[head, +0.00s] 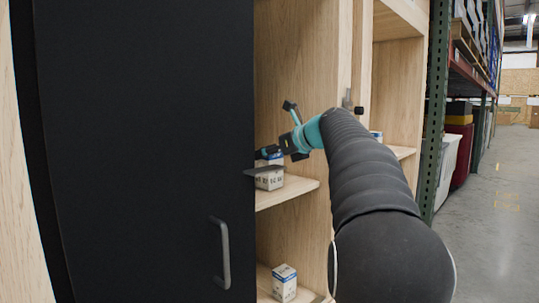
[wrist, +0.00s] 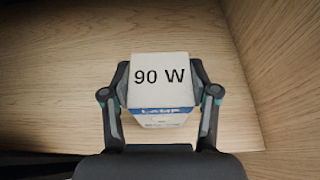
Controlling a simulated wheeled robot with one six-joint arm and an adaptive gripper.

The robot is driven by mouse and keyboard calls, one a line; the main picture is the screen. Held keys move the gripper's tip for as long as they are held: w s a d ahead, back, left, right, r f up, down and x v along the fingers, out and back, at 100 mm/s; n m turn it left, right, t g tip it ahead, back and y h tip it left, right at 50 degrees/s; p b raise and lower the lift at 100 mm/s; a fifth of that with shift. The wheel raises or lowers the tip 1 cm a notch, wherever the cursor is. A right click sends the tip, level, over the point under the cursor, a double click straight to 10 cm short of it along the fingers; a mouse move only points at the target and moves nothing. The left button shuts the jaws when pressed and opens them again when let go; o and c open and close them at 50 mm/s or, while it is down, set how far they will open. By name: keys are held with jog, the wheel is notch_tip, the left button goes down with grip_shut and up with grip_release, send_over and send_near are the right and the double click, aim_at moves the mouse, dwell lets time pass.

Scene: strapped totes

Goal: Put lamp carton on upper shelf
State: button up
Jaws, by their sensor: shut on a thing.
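The lamp carton (wrist: 160,75) is a small white box with a blue band, marked "90 W" and "LAMP" in the wrist view. It also shows in the head view (head: 270,180), at the upper shelf (head: 296,188) of the open cabinet bay. My gripper (wrist: 160,85) is shut on the carton, one finger on each side. In the head view, my gripper (head: 264,157) reaches in from the right above the shelf. The carton is upright; I cannot tell whether its base touches the shelf. The black door partly hides the left of the bay.
A second white and blue carton (head: 284,283) stands on the lower shelf (head: 265,283). A black door (head: 150,140) with a grey handle (head: 221,253) borders the bay on the left. A wooden side wall (head: 300,90) borders it on the right. Bare shelf lies around the held carton.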

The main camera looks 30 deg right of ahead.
jog(key=shift+f, duration=0.15)
jog(key=o, duration=1.2)
jog(key=shift+r, duration=0.25)
jog(key=v, duration=1.2)
